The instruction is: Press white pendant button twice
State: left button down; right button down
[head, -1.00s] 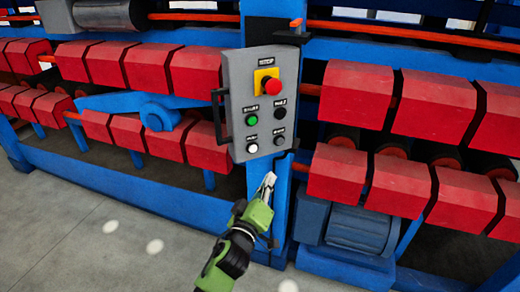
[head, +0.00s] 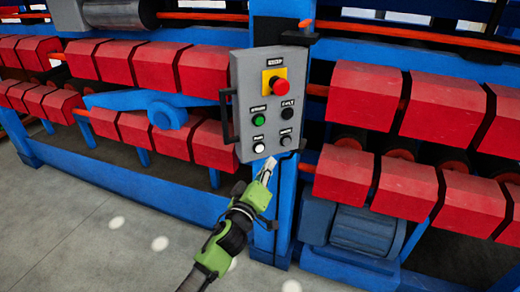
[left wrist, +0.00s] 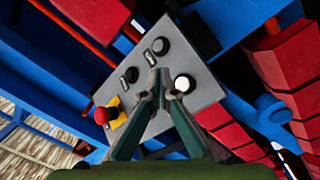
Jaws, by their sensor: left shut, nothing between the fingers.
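The grey pendant box (head: 243,95) hangs on a blue post in the head view. Its white button (head: 259,148) is at the lower left of the panel, below the green button (head: 258,121). The white button also shows in the left wrist view (left wrist: 184,83), just right of the fingertips. My left gripper (head: 268,166) is shut and empty, its tips just below the white button near the panel's lower edge. In the left wrist view the fingertips (left wrist: 161,85) lie over the panel; whether they touch it cannot be told. My right gripper is out of view.
A red emergency knob (head: 279,86) on a yellow plate sits at the top of the panel. Black buttons (head: 287,114) line its right side. A black handle (head: 226,115) juts out at its left. Red blocks (head: 365,95) and blue frame beams surround the panel.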

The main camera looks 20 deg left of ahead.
pick_arm(q)
jog(key=shift+w+a, duration=1.4)
jog(key=shift+w, duration=0.05)
dwell(0.5)
jog(key=shift+w+a, duration=0.3)
jog(key=shift+w+a+r, duration=0.1)
jog(key=shift+w+a, duration=0.3)
dwell(0.8)
jog(key=shift+s+d, duration=0.65)
jog(key=shift+s, duration=0.05)
jog(key=shift+s+d+p, duration=0.35)
jog(key=shift+s+d, duration=1.4)
jog(key=shift+s, duration=0.1)
